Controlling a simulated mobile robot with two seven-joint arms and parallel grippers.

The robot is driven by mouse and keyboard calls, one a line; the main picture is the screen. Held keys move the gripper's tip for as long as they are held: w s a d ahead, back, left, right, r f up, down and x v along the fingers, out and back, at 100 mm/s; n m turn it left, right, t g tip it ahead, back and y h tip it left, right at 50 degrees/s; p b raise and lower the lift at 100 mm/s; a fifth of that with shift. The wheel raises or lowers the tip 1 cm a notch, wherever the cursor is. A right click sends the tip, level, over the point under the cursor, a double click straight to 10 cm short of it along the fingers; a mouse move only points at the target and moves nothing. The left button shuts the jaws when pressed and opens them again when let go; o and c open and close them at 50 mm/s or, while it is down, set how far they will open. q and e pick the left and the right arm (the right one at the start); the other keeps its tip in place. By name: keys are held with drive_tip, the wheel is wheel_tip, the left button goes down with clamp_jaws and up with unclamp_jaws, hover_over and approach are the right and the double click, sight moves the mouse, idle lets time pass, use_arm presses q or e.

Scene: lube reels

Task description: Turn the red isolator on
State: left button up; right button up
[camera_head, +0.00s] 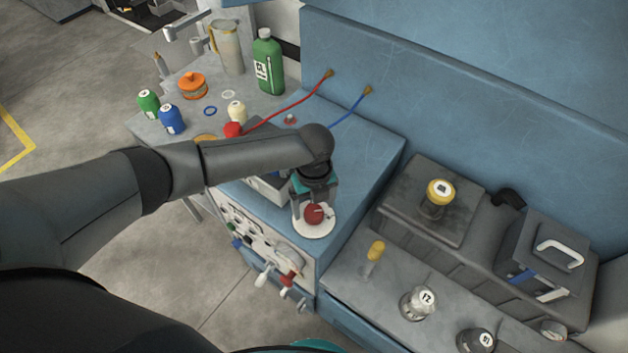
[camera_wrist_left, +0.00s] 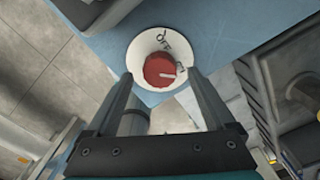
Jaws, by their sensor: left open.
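The red isolator is a round red knob (camera_head: 314,214) on a white disc (camera_head: 314,232), on top of the blue cabinet near its front corner. In the left wrist view the knob (camera_wrist_left: 159,69) has a white pointer line directed to the right. The disc (camera_wrist_left: 142,46) reads "OFF" at its upper part, with a partly readable mark at its right. My left gripper (camera_head: 315,207) is open above the disc; its fingers stand either side of the knob in the wrist view, with gaps visible. Contact cannot be told. My right gripper is out of view.
Red and blue hoses (camera_head: 345,112) run from the back panel. A green bottle (camera_head: 267,62), a jug (camera_head: 227,47) and small capped bottles stand at the back left. Levers (camera_head: 288,279) project from the cabinet front. A grey tank (camera_head: 430,205) with a yellow-topped knob is at right.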

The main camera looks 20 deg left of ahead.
sight(314, 212)
use_arm(q)
wheel_tip(314, 212, up, 14)
drive_tip(key=shift+f+p, duration=0.25)
drive_tip(key=shift+p, duration=0.1)
idle(0.4)
